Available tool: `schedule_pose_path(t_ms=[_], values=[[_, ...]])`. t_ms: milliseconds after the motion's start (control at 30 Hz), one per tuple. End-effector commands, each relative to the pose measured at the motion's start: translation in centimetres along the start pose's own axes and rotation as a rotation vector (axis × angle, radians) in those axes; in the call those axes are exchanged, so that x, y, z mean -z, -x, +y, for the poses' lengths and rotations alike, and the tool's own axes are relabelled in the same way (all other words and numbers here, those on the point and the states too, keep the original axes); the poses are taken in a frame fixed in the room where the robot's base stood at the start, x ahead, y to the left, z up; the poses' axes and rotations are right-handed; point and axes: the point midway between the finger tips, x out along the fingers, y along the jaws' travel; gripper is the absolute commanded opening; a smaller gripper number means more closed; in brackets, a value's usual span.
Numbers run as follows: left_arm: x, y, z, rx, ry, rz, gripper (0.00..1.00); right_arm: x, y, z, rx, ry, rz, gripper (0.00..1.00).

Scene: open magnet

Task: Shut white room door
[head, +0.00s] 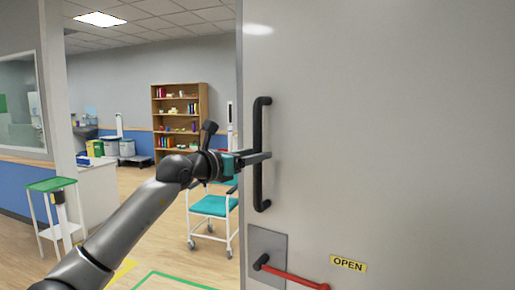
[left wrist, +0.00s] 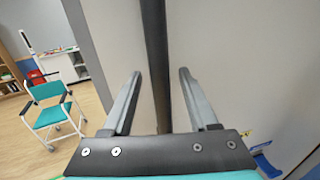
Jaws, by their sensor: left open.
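The pale grey-white door (head: 400,130) fills the right half of the head view, with the room showing past its left edge. A long black vertical handle (head: 260,190) is fixed near that edge. My left gripper (head: 262,157) is at the handle's middle height. In the left wrist view, the open fingers of my left gripper (left wrist: 160,74) stand on either side of the dark handle bar (left wrist: 155,40), with gaps showing between bar and fingers. The door's surface (left wrist: 230,50) lies behind them. My right gripper is not in view.
Low on the door are a red lever (head: 295,279) on a grey plate and a yellow OPEN label (head: 348,264). Beyond the door's edge stand a teal wheeled chair (head: 213,206), a bookcase (head: 180,120) and a green-topped stand (head: 52,185). Open floor lies between them.

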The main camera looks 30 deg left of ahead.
Motion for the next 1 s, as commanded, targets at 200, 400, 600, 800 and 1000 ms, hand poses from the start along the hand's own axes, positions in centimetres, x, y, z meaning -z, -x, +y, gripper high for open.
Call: schedule_pose_path(t_ms=[200,400,600,800,1000], values=[[-0.1,-1.4,0.0,0.000,0.000,0.000,0.59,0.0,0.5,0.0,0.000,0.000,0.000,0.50],[0.1,-1.5,-0.1,0.001,-0.001,0.001,0.59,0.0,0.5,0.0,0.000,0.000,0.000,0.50],[0.1,-1.5,-0.1,0.001,-0.001,0.001,0.48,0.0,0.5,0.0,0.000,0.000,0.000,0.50],[0.0,-1.5,-0.1,0.000,-0.001,0.001,0.26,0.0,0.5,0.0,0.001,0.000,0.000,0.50],[0.0,-1.5,-0.1,0.000,-0.001,0.001,0.03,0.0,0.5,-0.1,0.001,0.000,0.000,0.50]])
